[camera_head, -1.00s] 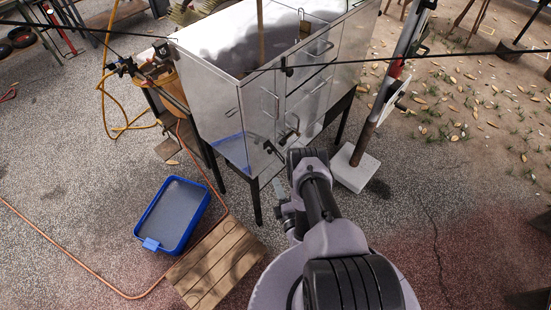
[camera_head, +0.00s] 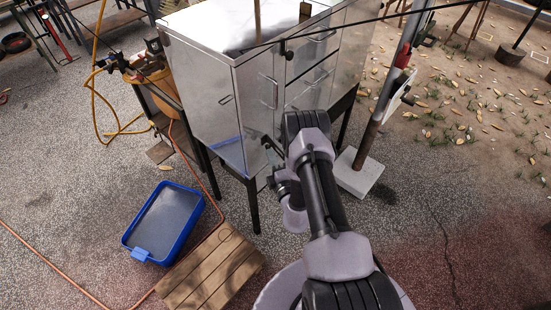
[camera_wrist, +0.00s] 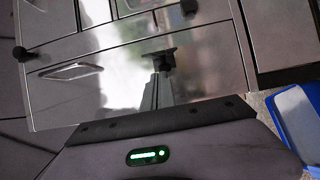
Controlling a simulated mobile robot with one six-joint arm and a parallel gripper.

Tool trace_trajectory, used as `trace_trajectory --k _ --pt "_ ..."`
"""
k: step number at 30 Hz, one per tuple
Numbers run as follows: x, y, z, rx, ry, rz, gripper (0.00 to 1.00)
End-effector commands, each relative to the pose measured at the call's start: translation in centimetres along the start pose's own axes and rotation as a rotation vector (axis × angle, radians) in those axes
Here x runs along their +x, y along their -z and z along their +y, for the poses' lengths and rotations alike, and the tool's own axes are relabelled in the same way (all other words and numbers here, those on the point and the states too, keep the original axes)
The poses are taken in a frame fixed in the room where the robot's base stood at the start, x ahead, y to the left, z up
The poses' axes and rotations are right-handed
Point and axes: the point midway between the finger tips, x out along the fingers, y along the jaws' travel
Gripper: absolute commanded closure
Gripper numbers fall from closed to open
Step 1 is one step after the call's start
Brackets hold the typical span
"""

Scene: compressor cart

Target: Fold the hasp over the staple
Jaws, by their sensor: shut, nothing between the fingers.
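The metal cabinet (camera_head: 255,95) stands ahead with its drawer and door fronts facing me. A small dark fitting (camera_head: 287,51) sits near its top front edge. I cannot tell which dark fitting is the hasp or the staple. In the wrist view, my gripper (camera_wrist: 160,74) is shut and empty, pointing at the shiny front. A dark piece shows at the fingertips; I cannot tell whether it is the tips or a fitting, or whether they touch. Dark knobs (camera_wrist: 20,54) show at the left and top. In the head view my wrist hides much of the lower front.
A blue tray (camera_head: 141,253) and a wooden pallet (camera_head: 212,270) lie on the ground at left. A post on a white block (camera_head: 359,173) stands close to the cabinet's right. A copper-coloured hose runs along the left ground. Bare pavement lies at lower right.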

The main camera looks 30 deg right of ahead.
Motion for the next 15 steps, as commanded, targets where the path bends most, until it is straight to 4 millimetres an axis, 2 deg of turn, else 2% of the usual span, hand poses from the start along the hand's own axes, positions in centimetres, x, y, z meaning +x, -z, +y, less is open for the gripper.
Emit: trace_trajectory --k 5,15 --pt "0.4 -1.6 -0.1 0.0 -0.001 -0.001 1.0" --pt "0.4 -1.8 0.0 0.0 -0.001 0.001 1.0"
